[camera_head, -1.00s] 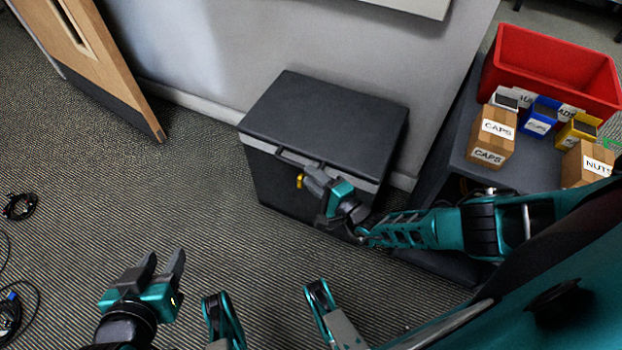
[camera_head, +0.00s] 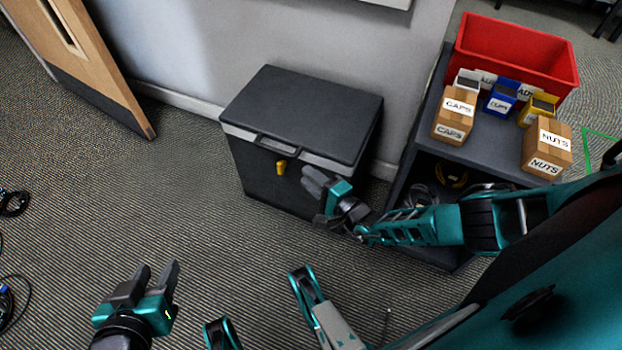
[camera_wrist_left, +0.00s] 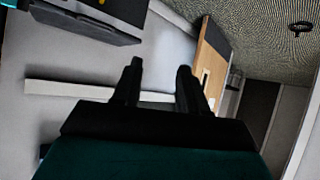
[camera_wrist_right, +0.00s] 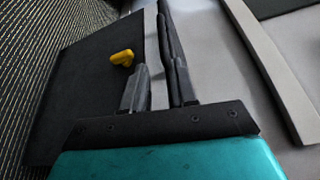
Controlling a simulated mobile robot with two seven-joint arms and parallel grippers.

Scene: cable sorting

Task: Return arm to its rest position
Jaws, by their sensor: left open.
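My left gripper (camera_head: 157,270) is over the bare carpet at the lower left in the head view. It is open and empty, and its two fingers stand apart in the left wrist view (camera_wrist_left: 158,75). My right gripper (camera_head: 313,180) is in front of the right part of the black box (camera_head: 300,115), just right of its yellow latch (camera_head: 281,167). In the right wrist view its fingers (camera_wrist_right: 160,65) stand apart with nothing between them, and the yellow latch (camera_wrist_right: 122,57) is left of them. I cannot tell whether they touch the box. The box's lid is down.
A dark shelf cart (camera_head: 490,135) on the right carries a red bin (camera_head: 530,60), small bins, a CAPS carton (camera_head: 453,118) and a NUTS carton (camera_head: 546,150). Black cables (camera_head: 14,203) lie at the far left. A wooden door (camera_head: 85,60) is at upper left. The central carpet is clear.

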